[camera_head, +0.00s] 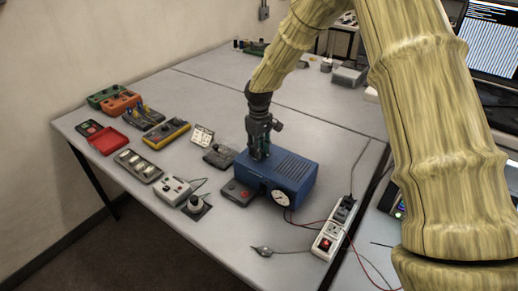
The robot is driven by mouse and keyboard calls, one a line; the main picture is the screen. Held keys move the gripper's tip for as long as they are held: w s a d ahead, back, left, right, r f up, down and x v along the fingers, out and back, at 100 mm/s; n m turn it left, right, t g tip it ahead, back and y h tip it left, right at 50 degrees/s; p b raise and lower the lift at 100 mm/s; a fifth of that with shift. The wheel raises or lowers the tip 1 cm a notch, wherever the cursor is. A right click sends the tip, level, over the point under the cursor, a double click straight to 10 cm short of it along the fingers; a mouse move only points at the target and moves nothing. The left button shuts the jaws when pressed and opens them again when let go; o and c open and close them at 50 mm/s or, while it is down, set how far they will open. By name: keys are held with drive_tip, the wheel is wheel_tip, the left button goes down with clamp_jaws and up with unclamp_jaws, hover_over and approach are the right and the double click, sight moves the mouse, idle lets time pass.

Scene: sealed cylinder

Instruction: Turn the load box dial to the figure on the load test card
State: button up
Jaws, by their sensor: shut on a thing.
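A blue box (289,176) with a slotted top stands near the middle of the table. It looks like the load box, but I cannot read a label. A round white face (280,198) with dark marks is on its front. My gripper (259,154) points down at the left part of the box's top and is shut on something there. The gripped part is too small and covered to make out; I cannot tell whether it is the dial. A small pale card-like piece (203,134) stands left of the box; no figure on it can be read.
A white power strip (333,229) with a red switch and loose leads lies to the right. A grey unit with a red button (238,193) sits close by the blue box's left. Several instruments and a red case (108,143) fill the left.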

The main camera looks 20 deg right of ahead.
drive_tip(key=n, duration=0.3)
drive_tip(key=shift+w+r+n, duration=0.15)
drive_tip(key=shift+r+n, duration=0.05)
drive_tip(key=shift+n, duration=1.9)
drive_tip(key=o, duration=1)
drive_tip(key=shift+d, duration=0.1)
drive_tip(key=shift+f, duration=0.1)
wheel_tip(320, 180, up, 12)
